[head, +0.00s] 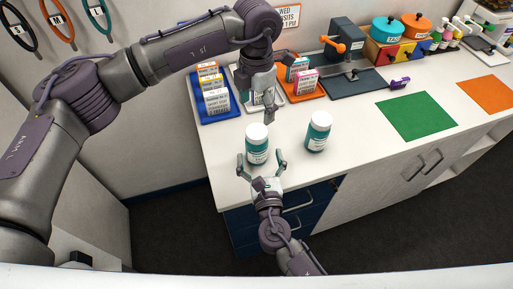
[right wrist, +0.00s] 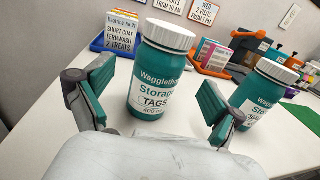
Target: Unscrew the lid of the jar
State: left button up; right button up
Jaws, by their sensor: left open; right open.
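A teal jar (head: 257,150) with a white lid (head: 257,131) stands upright near the counter's front edge. In the right wrist view this jar (right wrist: 152,85) reads "Storage TAGS". A second teal jar (head: 318,138) with a white lid stands to its right; it also shows in the right wrist view (right wrist: 256,100). My right gripper (head: 262,162) is open, low at the front of the tags jar, with its fingers spread to either side. It does not grip the jar. My left gripper (head: 261,108) is open, pointing down above and behind the tags jar's lid, apart from it.
Blue (head: 216,118), white and orange (head: 306,97) trays with cards stand behind the jars. A dark tray (head: 352,92), a green mat (head: 417,115) and an orange mat (head: 488,94) lie to the right. The counter (head: 350,155) around the jars is clear.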

jog(key=shift+w+a, duration=0.2)
jog(key=shift+w, duration=1.15)
jog(key=shift+w+a, duration=0.2)
jog(key=shift+w, duration=1.1)
